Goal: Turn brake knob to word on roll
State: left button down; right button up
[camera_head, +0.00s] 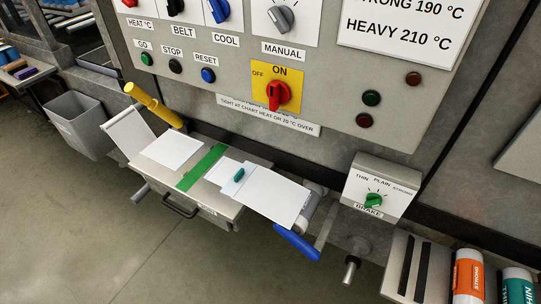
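The green brake knob (374,200) sits on the sloped face of a small grey box (398,183) at the lower right. The words THIN, PLAIN and STRONG run above it, and BRAKE is written below. I cannot tell which word its pointer meets. An orange-labelled roll (467,276) at the bottom right reads STRONG. A teal-labelled roll (516,287) beside it is cut off by the frame and its word is only partly readable. A grey roll end (314,201) shows at the feed bed's right, with no readable word. Neither gripper is in view.
The feed bed (222,206) carries white sheets and a green strip, with a yellow handle (152,104) and a blue handle (297,243). A grey bin (80,124) stands left. Floor in front is clear.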

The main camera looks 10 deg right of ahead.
aim_at(374, 201)
jog(key=z, duration=1.2)
